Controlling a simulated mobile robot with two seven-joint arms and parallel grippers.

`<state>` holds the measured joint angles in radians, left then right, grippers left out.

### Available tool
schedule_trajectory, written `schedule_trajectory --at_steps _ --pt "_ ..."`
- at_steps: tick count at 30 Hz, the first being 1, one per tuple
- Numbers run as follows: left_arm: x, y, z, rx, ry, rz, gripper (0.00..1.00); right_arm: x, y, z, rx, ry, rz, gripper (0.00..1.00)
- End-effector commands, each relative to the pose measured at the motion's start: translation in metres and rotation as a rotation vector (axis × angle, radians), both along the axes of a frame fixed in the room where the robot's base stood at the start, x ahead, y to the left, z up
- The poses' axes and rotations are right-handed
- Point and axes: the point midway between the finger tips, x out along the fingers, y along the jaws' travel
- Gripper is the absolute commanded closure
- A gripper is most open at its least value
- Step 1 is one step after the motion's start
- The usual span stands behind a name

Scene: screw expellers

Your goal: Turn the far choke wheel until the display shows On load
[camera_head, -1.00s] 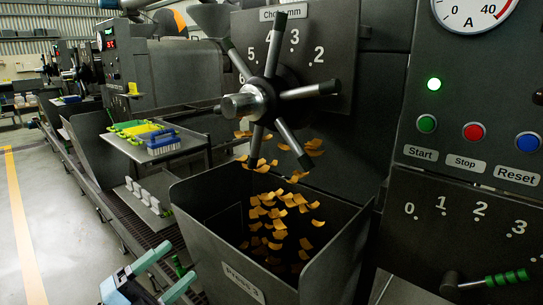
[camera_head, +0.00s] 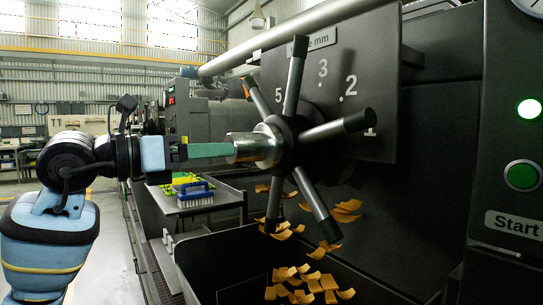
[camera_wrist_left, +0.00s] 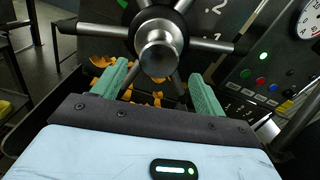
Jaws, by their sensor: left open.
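A dark choke wheel (camera_head: 285,143) with several black-tipped spokes and a bright metal hub end stands before a numbered plate (camera_head: 352,70). My left gripper (camera_head: 215,151) has its teal fingers at the hub end, from the left. In the left wrist view the open fingers (camera_wrist_left: 160,85) stand apart, with the hub (camera_wrist_left: 158,48) just ahead and between them in the picture. I cannot tell whether they touch it. A small red-lit display (camera_head: 172,100) shows on a machine farther back, too small to read. No other choke wheel is clear. My right gripper is out of view.
Orange flakes (camera_head: 308,282) fall into a dark bin (camera_head: 215,250) below the wheel. A shelf (camera_head: 228,196) with brushes stands behind the gripper. A Start button (camera_head: 522,176) and a lit green lamp (camera_head: 529,110) are at right. The aisle at left is free floor.

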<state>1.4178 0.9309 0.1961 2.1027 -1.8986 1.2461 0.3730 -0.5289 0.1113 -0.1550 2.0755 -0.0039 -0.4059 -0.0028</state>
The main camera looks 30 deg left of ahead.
Motion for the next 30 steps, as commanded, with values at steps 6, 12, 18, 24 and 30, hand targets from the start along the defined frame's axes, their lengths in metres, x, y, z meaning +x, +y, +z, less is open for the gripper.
schedule_trajectory --at_steps 6,12,18,24,30 --pt "-0.002 0.004 0.005 0.008 -0.009 0.022 0.28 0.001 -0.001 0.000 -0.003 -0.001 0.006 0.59" --pt "0.010 -0.001 0.006 0.005 -0.009 0.018 0.28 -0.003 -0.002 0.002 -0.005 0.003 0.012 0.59" --pt "0.038 -0.013 0.006 0.004 -0.010 0.016 0.28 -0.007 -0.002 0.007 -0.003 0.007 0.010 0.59" --pt "0.061 -0.022 0.005 0.003 -0.008 0.016 0.28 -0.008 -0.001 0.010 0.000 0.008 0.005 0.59" --pt "0.070 -0.026 0.004 0.007 -0.008 0.016 0.28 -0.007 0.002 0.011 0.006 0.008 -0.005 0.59"
